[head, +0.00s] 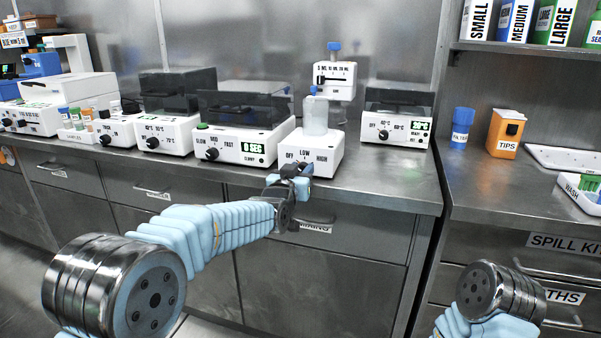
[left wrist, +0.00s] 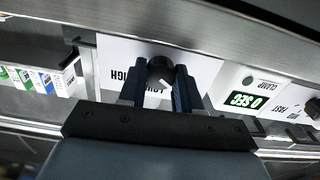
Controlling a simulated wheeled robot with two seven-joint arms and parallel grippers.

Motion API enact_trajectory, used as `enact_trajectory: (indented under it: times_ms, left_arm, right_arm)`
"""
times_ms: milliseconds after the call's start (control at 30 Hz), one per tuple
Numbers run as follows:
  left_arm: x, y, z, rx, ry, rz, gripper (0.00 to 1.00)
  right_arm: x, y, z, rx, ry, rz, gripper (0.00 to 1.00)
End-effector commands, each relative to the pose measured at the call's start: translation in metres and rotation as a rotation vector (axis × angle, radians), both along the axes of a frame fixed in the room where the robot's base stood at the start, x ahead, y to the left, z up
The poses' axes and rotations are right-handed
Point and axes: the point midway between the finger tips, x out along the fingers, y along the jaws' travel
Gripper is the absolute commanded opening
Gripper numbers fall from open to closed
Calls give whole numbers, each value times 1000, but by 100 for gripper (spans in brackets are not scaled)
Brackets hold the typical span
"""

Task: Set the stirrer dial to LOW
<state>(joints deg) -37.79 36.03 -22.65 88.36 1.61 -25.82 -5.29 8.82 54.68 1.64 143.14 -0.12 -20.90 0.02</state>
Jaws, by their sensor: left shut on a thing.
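The stirrer (head: 318,158) is a white box labelled OFF, LOW and HIGH, with a clear bottle on top. It stands near the front edge of the bench. My left gripper (head: 293,177) is at its front face. In the left wrist view, upside down, the fingers of my left gripper (left wrist: 160,85) are shut on the black dial (left wrist: 160,68), one on each side. A short white mark shows on the dial, slanting on the side towards the LOW label. The fingers partly hide the labels, and OFF is not readable in the left wrist view. My right gripper is out of view.
A device with a green display (head: 252,149) stands left of the stirrer, and another dial device (head: 396,128) stands to the right. A dispenser (head: 335,78) stands behind. Drawers (head: 325,236) lie below the bench edge. The bench is clear at the right front.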

Motion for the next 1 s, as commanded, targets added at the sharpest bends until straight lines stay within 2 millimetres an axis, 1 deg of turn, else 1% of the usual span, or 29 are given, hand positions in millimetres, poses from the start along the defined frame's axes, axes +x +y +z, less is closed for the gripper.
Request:
enact_trajectory:
  times_ms: [267, 800, 1000]
  left_arm:
    - [0, -1, -3, 145, -48, 0, 3]
    - [-1, -2, -4, 620, -204, 0, 3]
    - [-1, -2, -4, 772, -253, 0, 3]
  right_arm:
    - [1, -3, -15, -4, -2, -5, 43]
    - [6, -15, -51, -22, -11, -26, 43]
    - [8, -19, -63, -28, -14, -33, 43]
